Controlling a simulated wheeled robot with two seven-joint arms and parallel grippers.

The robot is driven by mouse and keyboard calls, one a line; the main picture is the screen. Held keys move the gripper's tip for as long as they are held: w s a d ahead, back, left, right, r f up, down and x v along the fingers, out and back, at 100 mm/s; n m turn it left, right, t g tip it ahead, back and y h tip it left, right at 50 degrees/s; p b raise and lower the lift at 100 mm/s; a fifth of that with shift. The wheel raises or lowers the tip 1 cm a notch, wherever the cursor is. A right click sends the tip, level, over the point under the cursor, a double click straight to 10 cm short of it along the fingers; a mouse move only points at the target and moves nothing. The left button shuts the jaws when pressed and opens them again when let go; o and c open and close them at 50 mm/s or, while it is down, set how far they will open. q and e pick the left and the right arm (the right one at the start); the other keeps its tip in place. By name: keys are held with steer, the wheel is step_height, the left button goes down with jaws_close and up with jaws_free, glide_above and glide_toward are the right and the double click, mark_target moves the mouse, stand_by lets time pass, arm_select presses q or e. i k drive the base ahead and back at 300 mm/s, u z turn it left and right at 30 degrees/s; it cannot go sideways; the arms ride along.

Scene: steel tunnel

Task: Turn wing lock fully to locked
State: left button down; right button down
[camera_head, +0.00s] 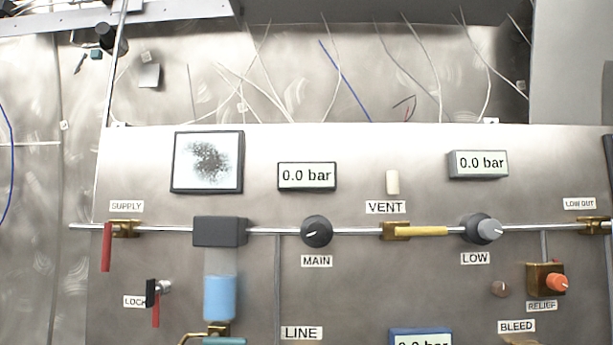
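The wing lock (151,293) sits at the lower left of the steel panel, just right of the label reading LOCK (134,301). It shows as a dark upright wing in front of a silver cylinder (164,287). A red strip (156,315) hangs down just below it; I cannot tell whether it is part of the lock. The wing looks about vertical. Neither of my grippers is in view.
A red SUPPLY handle (106,247) hangs down above left of the lock. A blue-filled bowl (219,297) stands to its right. Farther right are the MAIN knob (317,231), yellow VENT lever (420,231), LOW knob (482,229) and orange RELIEF knob (557,282).

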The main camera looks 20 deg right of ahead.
mark_target(152, 296)
steer(key=z, duration=1.05)
steer(key=k, duration=1.3)
steer(key=z, duration=0.45)
steer(key=i, duration=0.75)
steer(key=u, duration=2.85)
steer(key=i, duration=2.15)
steer(key=z, duration=0.1)
